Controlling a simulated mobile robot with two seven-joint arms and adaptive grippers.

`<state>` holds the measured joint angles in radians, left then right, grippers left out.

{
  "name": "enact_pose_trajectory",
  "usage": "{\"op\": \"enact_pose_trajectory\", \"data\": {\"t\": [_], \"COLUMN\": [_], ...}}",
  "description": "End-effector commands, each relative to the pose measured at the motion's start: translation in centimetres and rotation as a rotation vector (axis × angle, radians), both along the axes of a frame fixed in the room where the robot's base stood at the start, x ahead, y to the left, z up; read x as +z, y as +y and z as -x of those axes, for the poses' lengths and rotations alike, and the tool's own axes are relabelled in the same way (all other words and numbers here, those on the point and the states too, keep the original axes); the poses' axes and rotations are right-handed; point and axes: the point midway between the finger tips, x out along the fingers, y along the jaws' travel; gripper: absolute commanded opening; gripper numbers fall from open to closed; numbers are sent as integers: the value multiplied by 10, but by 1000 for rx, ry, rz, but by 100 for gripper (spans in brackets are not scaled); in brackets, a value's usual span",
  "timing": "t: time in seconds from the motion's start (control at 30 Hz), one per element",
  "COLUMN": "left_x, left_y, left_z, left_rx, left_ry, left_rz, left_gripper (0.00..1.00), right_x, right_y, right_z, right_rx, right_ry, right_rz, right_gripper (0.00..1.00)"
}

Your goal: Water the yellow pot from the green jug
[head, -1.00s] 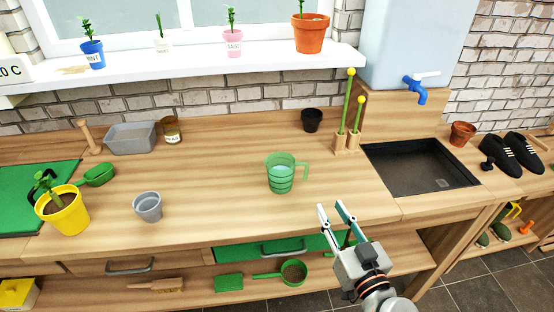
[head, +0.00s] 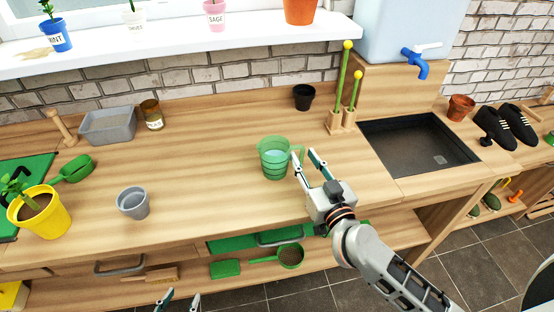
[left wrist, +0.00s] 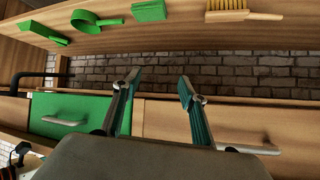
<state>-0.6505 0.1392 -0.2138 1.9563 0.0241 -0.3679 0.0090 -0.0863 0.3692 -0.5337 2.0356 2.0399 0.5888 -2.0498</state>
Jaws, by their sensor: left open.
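The translucent green jug (head: 273,162) stands upright on the wooden counter with bluish water inside, its handle on the right. The yellow pot (head: 42,214), with soil and a leafy plant, stands at the counter's left. My right gripper (head: 306,156) is open, its fingertips at the jug's handle; I cannot tell whether they touch or straddle it. My left gripper (head: 180,296) is at the bottom edge, in front of the counter, mostly out of frame. In the left wrist view its open, empty fingers (left wrist: 158,80) face the drawers and lower shelf.
A grey cup (head: 133,204) and a green scoop (head: 76,169) stand between pot and jug. The sink (head: 420,145) lies right. Counter between grey cup and jug is clear.

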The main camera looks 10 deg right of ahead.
Motion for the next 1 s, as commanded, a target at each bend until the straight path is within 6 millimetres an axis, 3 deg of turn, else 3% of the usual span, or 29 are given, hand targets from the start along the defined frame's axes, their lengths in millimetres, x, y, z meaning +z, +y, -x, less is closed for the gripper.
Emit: {"op": "enact_pose_trajectory", "data": {"t": [0.3,0.43,0.83,1.0], "left_x": [7,7,4,8], "left_y": [0,0,1,1], "left_z": [-6,-6,-3,-2], "left_rx": [1,1,2,2], "left_ry": [-15,-14,-7,-5], "left_rz": [2,2,1,0], "left_gripper": [42,42,42,42], "right_x": [0,0,3,15], "right_y": [2,2,2,1], "right_z": [-7,-7,-7,-7], "right_rx": [1,1,1,2], "right_ry": [1,1,-2,-6], "right_rz": [-1,-1,-1,-1], "right_gripper": [28,0,0,0]}}
